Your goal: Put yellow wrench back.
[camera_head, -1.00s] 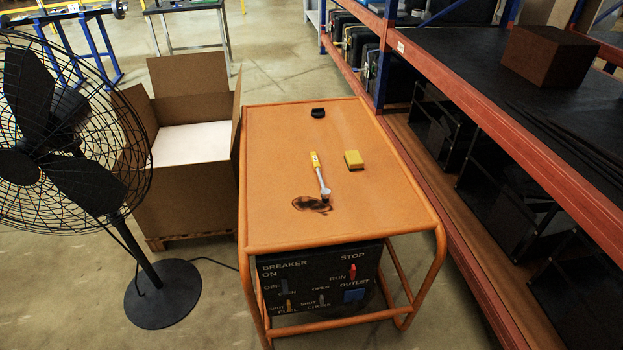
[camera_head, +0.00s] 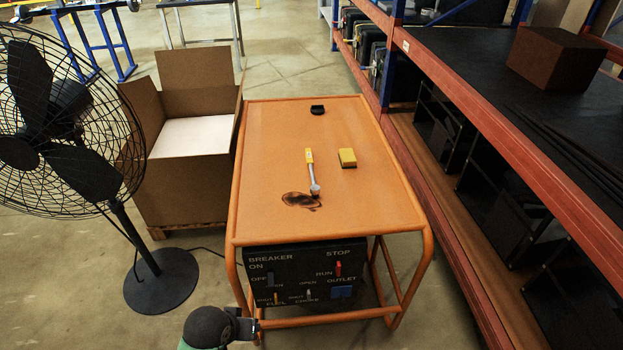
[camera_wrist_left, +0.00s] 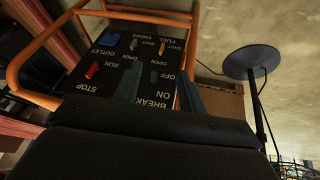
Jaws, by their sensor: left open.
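The yellow wrench (camera_head: 310,164), with a yellow handle and a silver head, lies on the orange top of the generator cart (camera_head: 268,190) in the head view. Its head points toward the front, beside a dark stain. My left gripper (camera_head: 246,328) shows at the bottom edge of the head view, low in front of the generator panel and well apart from the wrench. In the left wrist view my left gripper (camera_wrist_left: 160,88) is open and empty, its fingers in front of the upside-down control panel (camera_wrist_left: 115,62). My right gripper is not in view.
A black fan (camera_head: 160,280) and an open cardboard box (camera_head: 185,190) stand left. An orange and blue shelf rack (camera_head: 480,150) runs along the right.

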